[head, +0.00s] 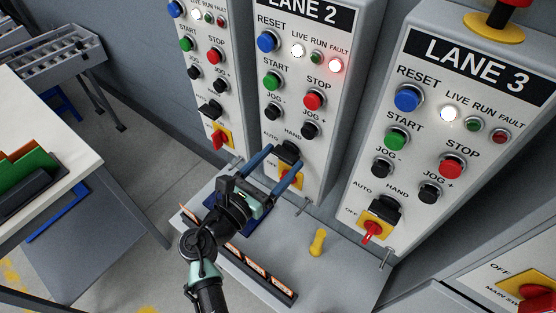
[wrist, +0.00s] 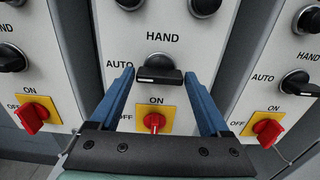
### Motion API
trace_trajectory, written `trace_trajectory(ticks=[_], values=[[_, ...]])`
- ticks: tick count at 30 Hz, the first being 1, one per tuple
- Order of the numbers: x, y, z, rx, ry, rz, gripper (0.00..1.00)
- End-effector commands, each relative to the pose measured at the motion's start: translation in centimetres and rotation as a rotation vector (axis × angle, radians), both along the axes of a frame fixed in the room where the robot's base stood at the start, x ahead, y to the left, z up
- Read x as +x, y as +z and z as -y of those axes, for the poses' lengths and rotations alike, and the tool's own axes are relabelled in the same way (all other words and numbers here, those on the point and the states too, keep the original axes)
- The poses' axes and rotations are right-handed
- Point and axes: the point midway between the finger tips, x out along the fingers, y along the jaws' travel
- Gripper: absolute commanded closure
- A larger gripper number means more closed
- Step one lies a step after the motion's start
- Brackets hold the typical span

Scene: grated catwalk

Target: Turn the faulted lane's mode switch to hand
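The Lane 2 panel (head: 326,100) has its red FAULT lamp (head: 336,65) lit; the fault lamps on the neighbouring panels look dark. Its black mode switch (head: 288,150) sits below the jog buttons, between AUTO and HAND labels. In the wrist view the mode switch (wrist: 160,69) has its handle lying crosswise, with a pale mark toward the AUTO side. HAND is printed above it. My gripper (head: 284,162) is open, its blue fingers either side of the switch. In the wrist view the gripper (wrist: 159,75) is empty; I cannot tell whether a finger touches the switch.
Just below the switch is a red rotary switch on a yellow plate (wrist: 141,115). The Lane 3 panel (head: 424,125) stands close at right, another lane panel (head: 211,85) at left. A grey shelf (head: 340,265) below carries a yellow-handled item (head: 317,242). A table (head: 75,140) stands left.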

Motion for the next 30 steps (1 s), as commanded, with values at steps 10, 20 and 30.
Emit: trace_trajectory(ticks=[10,20,30], values=[[-0.03,-0.01,-0.02,0.000,0.000,0.000,0.83],[-0.04,-0.13,-0.03,0.040,0.000,0.030,0.83],[-0.06,-0.37,0.02,0.235,0.000,0.172,0.83]])
